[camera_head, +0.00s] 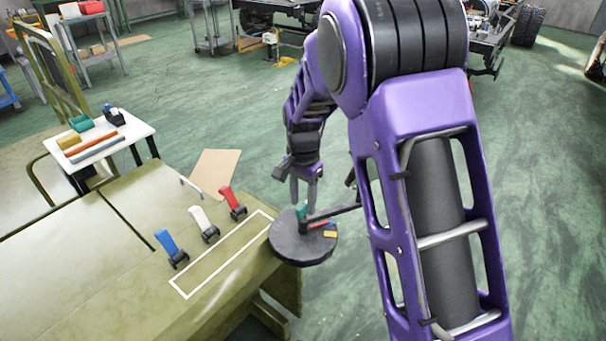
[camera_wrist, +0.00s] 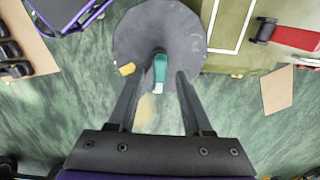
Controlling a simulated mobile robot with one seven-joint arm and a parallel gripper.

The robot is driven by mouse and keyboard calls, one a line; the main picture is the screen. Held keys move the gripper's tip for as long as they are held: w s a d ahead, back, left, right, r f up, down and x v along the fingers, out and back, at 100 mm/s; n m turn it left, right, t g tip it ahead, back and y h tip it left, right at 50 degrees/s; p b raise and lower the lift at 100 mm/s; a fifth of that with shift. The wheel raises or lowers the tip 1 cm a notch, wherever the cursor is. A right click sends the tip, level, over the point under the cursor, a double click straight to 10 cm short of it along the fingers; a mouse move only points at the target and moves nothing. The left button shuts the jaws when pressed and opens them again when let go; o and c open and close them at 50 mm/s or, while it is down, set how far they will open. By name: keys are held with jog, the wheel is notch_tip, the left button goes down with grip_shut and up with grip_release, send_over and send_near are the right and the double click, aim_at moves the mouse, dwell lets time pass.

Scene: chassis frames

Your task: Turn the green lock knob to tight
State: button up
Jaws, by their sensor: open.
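The green lock knob (camera_head: 301,211) stands up from a round dark grey disc (camera_head: 290,250) beside the bench's right end. In the wrist view the green knob (camera_wrist: 160,68) shows near the middle, with the disc (camera_wrist: 150,25) behind it. My gripper (camera_wrist: 160,73) is open, with one finger on each side of the knob and a gap visible on both sides. In the head view my gripper (camera_head: 303,198) points down at the knob. A yellow mark (camera_head: 330,234) and a red mark (camera_head: 319,224) lie on the disc; I cannot read which means tight.
The olive bench (camera_head: 100,235) holds a blue-handled clamp (camera_head: 167,244), a white one (camera_head: 201,219) and a red one (camera_head: 231,201), near a white outlined rectangle. A small white table (camera_head: 130,130) stands behind at left. Green floor lies open to the disc's right.

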aim_at(303, 204)
notch_tip(303, 204, up, 17)
jog(key=p, duration=0.1)
jog(key=shift+f, duration=0.2)
jog(key=shift+r, duration=0.1)
